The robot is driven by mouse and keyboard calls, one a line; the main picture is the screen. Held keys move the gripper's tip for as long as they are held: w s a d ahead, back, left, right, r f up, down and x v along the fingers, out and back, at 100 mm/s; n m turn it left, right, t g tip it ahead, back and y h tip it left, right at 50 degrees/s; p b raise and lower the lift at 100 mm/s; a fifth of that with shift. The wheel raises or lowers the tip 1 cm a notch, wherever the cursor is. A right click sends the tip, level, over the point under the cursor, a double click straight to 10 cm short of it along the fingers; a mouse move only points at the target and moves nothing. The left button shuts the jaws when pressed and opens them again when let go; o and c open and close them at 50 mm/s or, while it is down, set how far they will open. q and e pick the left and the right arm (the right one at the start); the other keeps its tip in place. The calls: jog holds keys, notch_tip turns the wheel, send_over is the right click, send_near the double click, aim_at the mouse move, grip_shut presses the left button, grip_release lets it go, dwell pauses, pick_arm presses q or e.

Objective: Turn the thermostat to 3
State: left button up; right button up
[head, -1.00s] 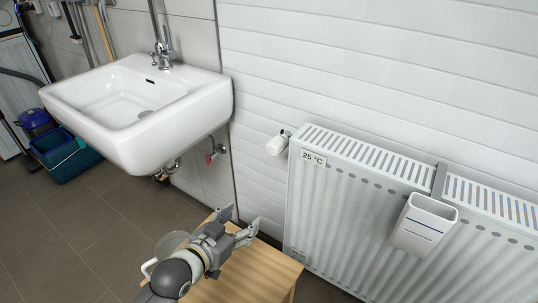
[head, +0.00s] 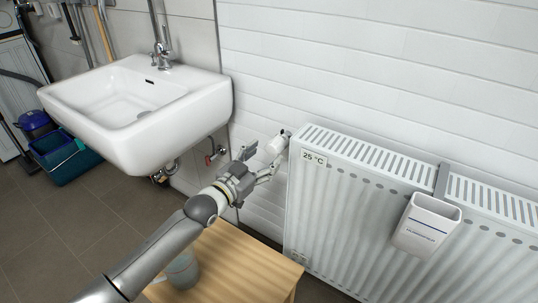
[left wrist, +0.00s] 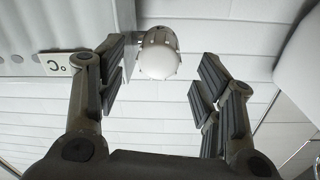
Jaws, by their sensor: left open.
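The white thermostat knob (head: 276,144) sits at the upper left corner of the radiator (head: 370,215), partly behind my gripper in the head view. My left gripper (head: 262,162) is open just in front of the knob. In the left wrist view the knob's round end (left wrist: 158,58) lies beyond and between the two open fingers (left wrist: 160,85), apart from both. No number on the knob can be read. My right gripper is not in view.
A label reading 25 °C (head: 314,158) is on the radiator beside the knob. A white container (head: 424,228) hangs on the radiator. A wooden stool or table (head: 240,262) with a mug (head: 182,270) stands below my left arm. A sink (head: 140,105) is at left.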

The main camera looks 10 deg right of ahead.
aim_at(277, 145)
pick_arm(q)
jog(key=shift+x, duration=1.45)
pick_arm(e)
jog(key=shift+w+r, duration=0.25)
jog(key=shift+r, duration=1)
pick_arm(q)
jog(key=c, duration=1)
